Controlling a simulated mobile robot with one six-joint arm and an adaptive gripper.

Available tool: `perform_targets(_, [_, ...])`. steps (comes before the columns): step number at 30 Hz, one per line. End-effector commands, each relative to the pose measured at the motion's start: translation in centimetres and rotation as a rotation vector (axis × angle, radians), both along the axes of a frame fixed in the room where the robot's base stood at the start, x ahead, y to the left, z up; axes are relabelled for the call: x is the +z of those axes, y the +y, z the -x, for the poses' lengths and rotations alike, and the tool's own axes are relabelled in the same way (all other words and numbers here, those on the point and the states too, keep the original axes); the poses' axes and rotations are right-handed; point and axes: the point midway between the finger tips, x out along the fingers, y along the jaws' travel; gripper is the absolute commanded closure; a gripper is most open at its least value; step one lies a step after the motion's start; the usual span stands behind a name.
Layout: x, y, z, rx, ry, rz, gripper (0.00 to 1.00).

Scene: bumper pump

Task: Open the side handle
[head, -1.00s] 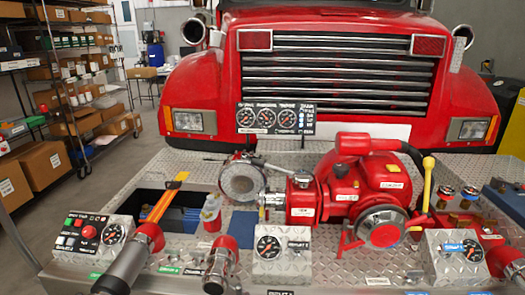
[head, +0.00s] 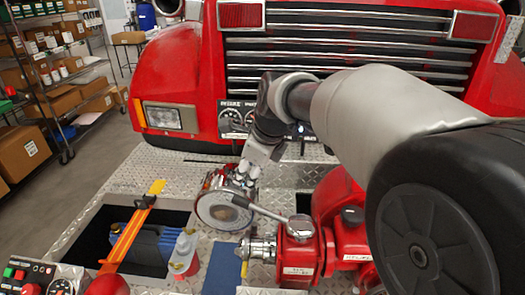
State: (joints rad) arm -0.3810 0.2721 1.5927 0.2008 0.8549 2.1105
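The side handle (head: 262,209) is a metal lever on the red pump (head: 298,258). It runs left from a round silver cap on top of the pump, and its far end reaches across the round silver intake (head: 220,212). My gripper (head: 240,184) points down from above at the handle's far end, over the upper right of the intake. The fingertips are small and overlap the metal parts behind them. I cannot tell whether they touch the handle or are open or shut.
A recessed opening holds a blue item (head: 150,248), with an orange bar (head: 127,235) across it. A bottle (head: 184,256) stands beside it. The truck's grille (head: 350,55) and bumper stand behind.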

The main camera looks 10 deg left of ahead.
Motion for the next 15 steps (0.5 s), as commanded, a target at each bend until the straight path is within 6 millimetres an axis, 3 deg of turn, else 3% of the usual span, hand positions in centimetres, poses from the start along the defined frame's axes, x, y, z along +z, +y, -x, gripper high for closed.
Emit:
perform_targets(5, [-1.8, 0.8, -0.7, -0.015, 0.008, -0.007, 0.55])
perform_targets(15, [-8.5, 2.8, -3.0, -0.013, 0.009, -0.005, 0.55])
